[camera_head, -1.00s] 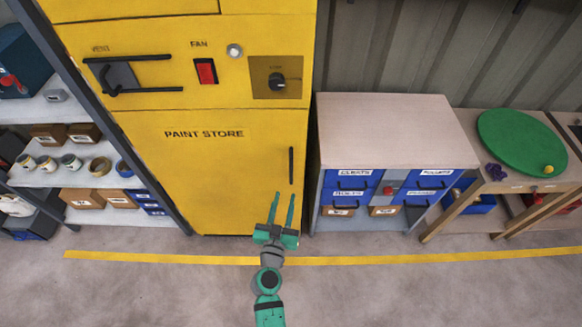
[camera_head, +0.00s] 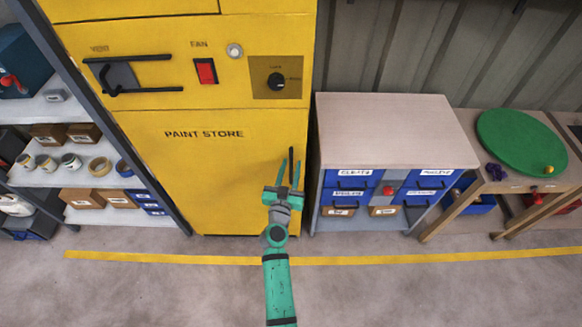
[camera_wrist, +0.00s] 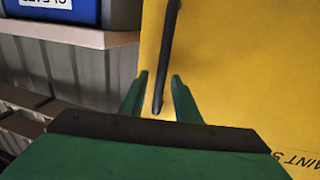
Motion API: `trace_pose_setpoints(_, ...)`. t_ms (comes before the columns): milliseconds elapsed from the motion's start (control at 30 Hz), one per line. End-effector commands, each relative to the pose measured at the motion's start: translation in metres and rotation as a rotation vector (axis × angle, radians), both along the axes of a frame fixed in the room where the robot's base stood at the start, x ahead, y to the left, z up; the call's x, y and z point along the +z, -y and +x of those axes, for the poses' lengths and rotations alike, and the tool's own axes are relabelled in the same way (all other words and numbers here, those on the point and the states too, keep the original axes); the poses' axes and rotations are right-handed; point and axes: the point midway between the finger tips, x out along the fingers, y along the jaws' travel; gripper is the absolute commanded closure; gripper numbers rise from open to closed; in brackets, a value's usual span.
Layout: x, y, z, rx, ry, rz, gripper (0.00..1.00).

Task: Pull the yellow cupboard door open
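The yellow cupboard door (camera_head: 215,175), marked PAINT STORE, is shut flush with the cupboard front. Its black vertical bar handle (camera_head: 291,157) is near the right edge of the door, partly hidden by my gripper. My green gripper (camera_head: 289,172) is open in front of the handle, its fingers pointing at the door. In the wrist view the handle (camera_wrist: 167,60) runs down between the two open fingertips (camera_wrist: 158,80), with gaps on both sides. The door (camera_wrist: 240,70) fills the right side of that view. I cannot tell how deep the handle sits between the fingers.
Above the door are a latch lever (camera_head: 135,75), a red fan switch (camera_head: 206,71) and a black knob (camera_head: 276,81). A drawer cabinet (camera_head: 395,125) stands close on the right, a shelf rack (camera_head: 85,177) on the left. The floor (camera_head: 180,290) in front is clear.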

Motion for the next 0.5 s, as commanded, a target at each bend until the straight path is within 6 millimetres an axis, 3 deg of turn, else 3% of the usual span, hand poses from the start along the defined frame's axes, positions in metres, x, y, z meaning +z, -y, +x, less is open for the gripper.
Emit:
trace_pose_setpoints(333,-0.0006,0.0011,0.0041,0.000,-0.001,0.000,0.71)
trace_pose_setpoints(367,-0.0006,0.0010,0.0041,0.000,-0.001,0.000,0.73)
trace_pose_setpoints(467,-0.0005,0.0011,0.0040,0.000,-0.001,0.000,0.97)
trace_pose_setpoints(500,-0.0005,0.0010,0.0040,0.000,-0.001,0.000,1.00)
